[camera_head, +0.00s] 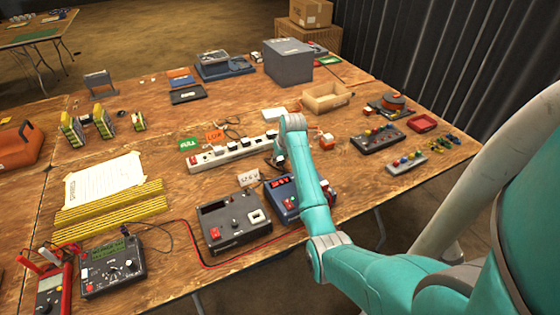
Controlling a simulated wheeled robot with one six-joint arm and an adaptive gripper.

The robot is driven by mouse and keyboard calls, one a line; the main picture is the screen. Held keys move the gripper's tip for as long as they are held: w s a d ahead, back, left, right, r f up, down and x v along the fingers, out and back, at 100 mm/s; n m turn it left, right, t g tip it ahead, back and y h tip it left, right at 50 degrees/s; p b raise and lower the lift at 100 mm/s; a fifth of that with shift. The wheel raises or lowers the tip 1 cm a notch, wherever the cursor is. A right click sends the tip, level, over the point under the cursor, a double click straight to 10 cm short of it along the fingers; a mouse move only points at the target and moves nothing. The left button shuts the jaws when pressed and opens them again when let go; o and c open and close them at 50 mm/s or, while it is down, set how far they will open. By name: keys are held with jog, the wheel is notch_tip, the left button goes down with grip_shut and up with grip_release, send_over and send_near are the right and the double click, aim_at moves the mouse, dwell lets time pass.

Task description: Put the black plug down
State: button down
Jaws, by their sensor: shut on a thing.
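My gripper (277,160) points down over the table just in front of the right end of the white power strip (232,151). My own arm hides much of it, and only a small dark part shows beside the arm. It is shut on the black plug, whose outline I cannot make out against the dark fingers. I cannot tell whether the plug touches the table or the strip. The strip has a red switch at its left end and several white pieces along its top.
A grey device (235,222) and a blue meter (284,201) stand in front. Bare wood shows left of the strip.

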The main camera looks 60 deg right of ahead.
jog(key=shift+f, duration=0.6)
jog(key=shift+f, duration=0.1)
jog(key=c, duration=0.7)
grip_release()
jog(key=v, duration=1.2)
